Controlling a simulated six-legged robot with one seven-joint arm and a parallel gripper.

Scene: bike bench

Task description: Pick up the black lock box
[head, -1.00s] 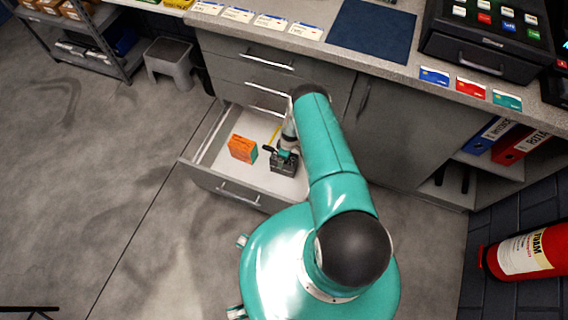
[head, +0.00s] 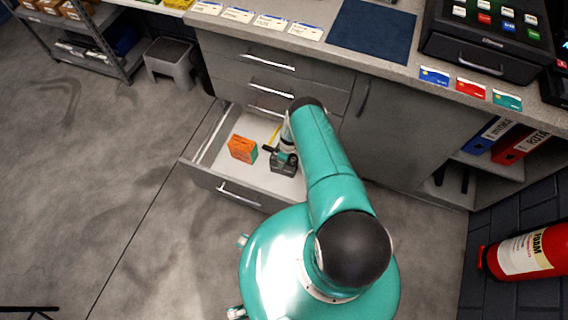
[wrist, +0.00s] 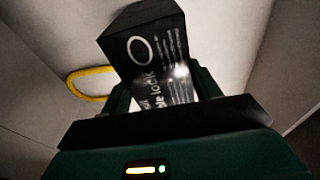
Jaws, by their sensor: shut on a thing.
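The black lock box (wrist: 146,48) shows in the wrist view, with white lettering that includes the word "lock". My gripper (wrist: 165,92) is shut on it, with a dark green finger on each side. In the head view the lock box (head: 283,168) is in the open bottom drawer (head: 225,188), under my gripper (head: 284,156). My arm hides part of the drawer's right side. I cannot tell whether the box touches the drawer floor.
An orange box (head: 242,149) stands in the drawer, left of the lock box. A yellow item (head: 274,134) lies behind; its yellow loop (wrist: 88,82) shows in the wrist view. The drawer walls surround them. The countertop (head: 300,45) overhangs behind.

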